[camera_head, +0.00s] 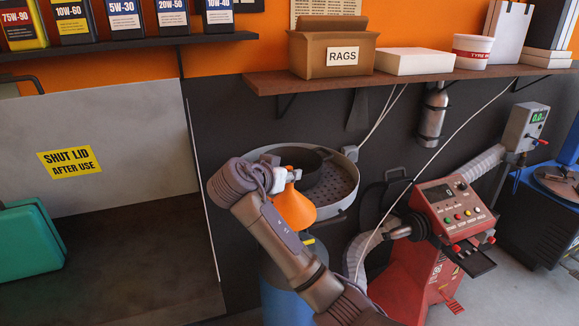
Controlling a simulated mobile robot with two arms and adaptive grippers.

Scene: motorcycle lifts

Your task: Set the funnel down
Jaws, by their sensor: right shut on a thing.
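The orange funnel (297,210) is in the middle of the head view, with its wide mouth facing down. My right gripper (289,179) is shut on its narrow upper end. My arm, coming up from the bottom, covers the funnel's lower left side. The funnel shows in front of a round grey perforated tray (342,186) on top of a blue drum (284,300). I cannot tell whether the funnel touches the tray. My left gripper is out of view.
A red machine with a control panel (455,208) stands close on the right. A shelf (420,78) with a rags box (333,50) runs above. A grey lidded bench (110,250) is left.

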